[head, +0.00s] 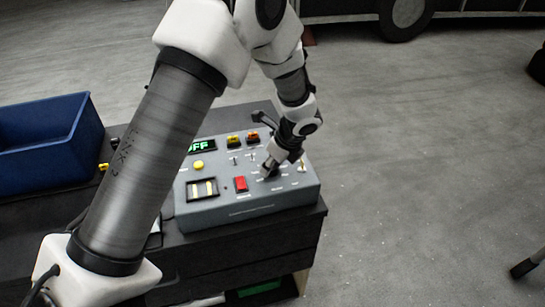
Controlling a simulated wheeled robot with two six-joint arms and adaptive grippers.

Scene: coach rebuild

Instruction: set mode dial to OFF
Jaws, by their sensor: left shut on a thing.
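A grey control box (245,211) sits on a dark cabinet. My left gripper (270,170) points down at the right part of its top panel and is shut on the mode dial, a dark knob (268,174) mostly hidden by the fingers. The dial's pointer and its labels cannot be read. A small display (201,146) on the panel shows green letters ending in "FF", its left end hidden by my arm. My right gripper is not in view.
The panel also has a red switch (240,184), a yellow button (198,165), a gauge window (202,189) and small toggles. A blue bin (40,145) stands at the left. The floor (420,200) at the right is mostly clear.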

